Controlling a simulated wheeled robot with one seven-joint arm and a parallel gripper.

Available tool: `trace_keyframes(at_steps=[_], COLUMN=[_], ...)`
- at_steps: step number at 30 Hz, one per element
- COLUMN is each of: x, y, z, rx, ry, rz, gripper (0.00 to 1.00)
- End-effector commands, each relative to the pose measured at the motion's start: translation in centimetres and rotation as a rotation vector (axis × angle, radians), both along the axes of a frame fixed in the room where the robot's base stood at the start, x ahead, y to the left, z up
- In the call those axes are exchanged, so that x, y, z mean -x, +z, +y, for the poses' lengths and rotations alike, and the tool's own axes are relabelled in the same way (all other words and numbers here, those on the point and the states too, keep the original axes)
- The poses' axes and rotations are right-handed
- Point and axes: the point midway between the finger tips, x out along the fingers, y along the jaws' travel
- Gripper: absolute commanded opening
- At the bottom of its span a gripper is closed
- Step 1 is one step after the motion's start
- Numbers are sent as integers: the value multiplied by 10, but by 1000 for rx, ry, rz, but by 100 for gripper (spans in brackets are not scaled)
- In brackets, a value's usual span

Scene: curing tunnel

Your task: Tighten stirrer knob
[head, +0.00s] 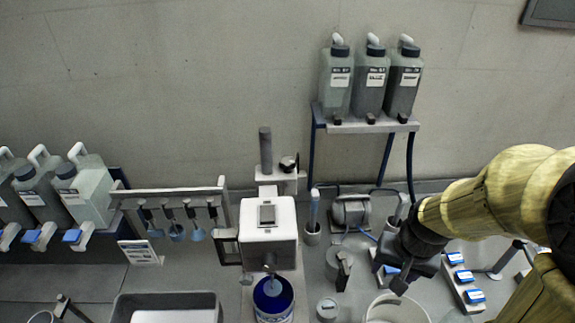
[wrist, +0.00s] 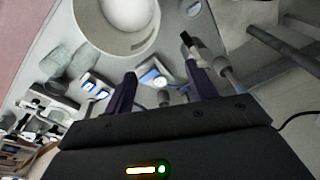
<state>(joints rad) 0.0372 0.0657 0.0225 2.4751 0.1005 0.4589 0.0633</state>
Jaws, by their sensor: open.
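The stirrer (head: 268,228) is a white box-shaped unit with a small panel on its face, left of centre in the head view. A grey post (head: 265,150) rises behind it. A small dark knob (head: 288,163) sits beside the post, on the clamp at the stirrer's back. The stirrer's shaft reaches down into a blue container (head: 272,300). My gripper (head: 400,284) is well to the right of the stirrer and points down over the bench. In the wrist view, its two fingers (wrist: 162,88) are apart with nothing held between them. The knob is not recognisable in the wrist view.
Three bottles (head: 371,80) stand on a raised shelf (head: 365,125) behind. A rack with hanging paddles (head: 175,192) and several jugs (head: 90,190) are at left. A white bucket (head: 395,308) is below my gripper; a blue-topped block row (head: 463,280) lies right.

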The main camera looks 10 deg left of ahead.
Motion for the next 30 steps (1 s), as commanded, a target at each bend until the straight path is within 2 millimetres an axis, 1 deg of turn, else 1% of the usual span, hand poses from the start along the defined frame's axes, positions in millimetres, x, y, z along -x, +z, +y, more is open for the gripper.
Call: trace_keyframes(at_steps=[2, 4, 8, 9, 11, 12, 14, 15, 18, 21, 25, 30], x=[-14, -29, -62, -73, -91, -104, -125, -139, -173, -197, -211, -212], y=[-7, -11, -10, -8, -1, 5, 16, 25, 51, 75, 92, 96], z=[9, 22, 55, 66, 80, 89, 99, 104, 106, 99, 89, 88], rx=[-72, -161, -365, -434, -540, -613, -726, -803, -987, -1128, -1216, -1229], ry=[-128, -265, -520, -588, -681, -736, -803, -839, -887, -886, -865, -861], rz=[81, 179, 390, 461, 571, 645, 762, 844, 1039, 1188, 1287, 1303], gripper=[56, 56, 56, 56, 56, 56, 56, 56, 56, 56, 56, 56])
